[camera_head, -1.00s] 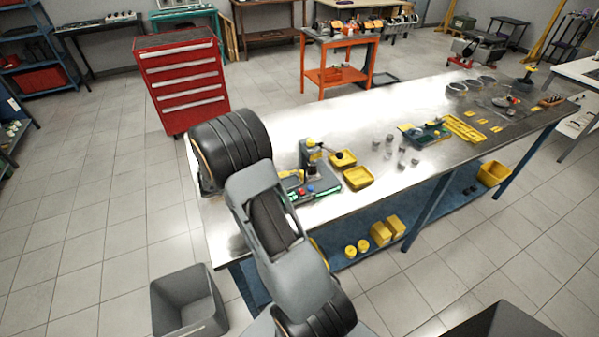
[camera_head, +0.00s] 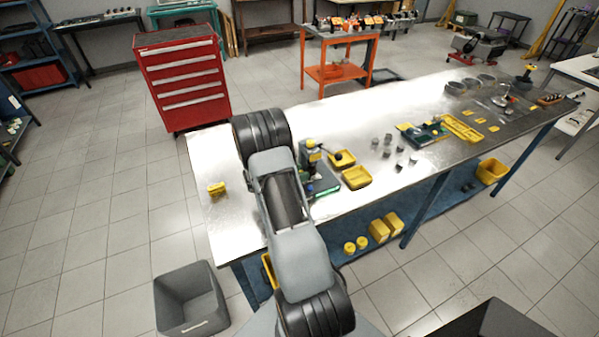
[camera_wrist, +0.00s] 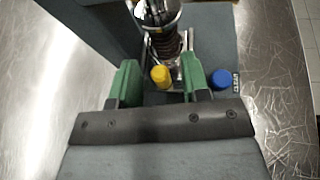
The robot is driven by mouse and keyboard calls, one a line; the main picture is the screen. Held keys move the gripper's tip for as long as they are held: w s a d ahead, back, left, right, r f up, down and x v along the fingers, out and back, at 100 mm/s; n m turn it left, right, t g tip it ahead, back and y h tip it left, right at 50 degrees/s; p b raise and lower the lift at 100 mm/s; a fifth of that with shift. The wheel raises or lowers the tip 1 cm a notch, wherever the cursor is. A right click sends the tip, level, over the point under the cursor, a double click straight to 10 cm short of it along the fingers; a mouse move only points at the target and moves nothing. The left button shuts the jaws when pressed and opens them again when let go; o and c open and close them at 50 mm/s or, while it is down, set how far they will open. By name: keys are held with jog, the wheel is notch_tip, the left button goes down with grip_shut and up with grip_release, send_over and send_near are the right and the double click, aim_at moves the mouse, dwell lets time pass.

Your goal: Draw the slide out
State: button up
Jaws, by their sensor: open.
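The bench fixture (camera_head: 318,178), a grey base with an upright post and a dark handle, stands on the metal workbench (camera_head: 222,160), partly hidden by my arm. In the wrist view its grey base (camera_wrist: 215,55) carries a spring under a shiny metal cup (camera_wrist: 160,15), a yellow round knob (camera_wrist: 161,76), a blue round button (camera_wrist: 220,78) and a "CLEAR" label. My gripper (camera_wrist: 160,84) is open, with green fingers on either side of the yellow knob in the picture; contact cannot be told. I cannot make out which part is the slide. My arm hides the gripper in the head view.
Two yellow trays (camera_head: 356,177) sit right of the fixture, with small metal parts (camera_head: 388,146) beyond. A small yellow object (camera_head: 216,189) lies on the bench's left end. A grey bin (camera_head: 188,300) stands on the floor. The bench's left part is mostly clear.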

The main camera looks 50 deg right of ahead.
grip_shut()
dwell(0.4)
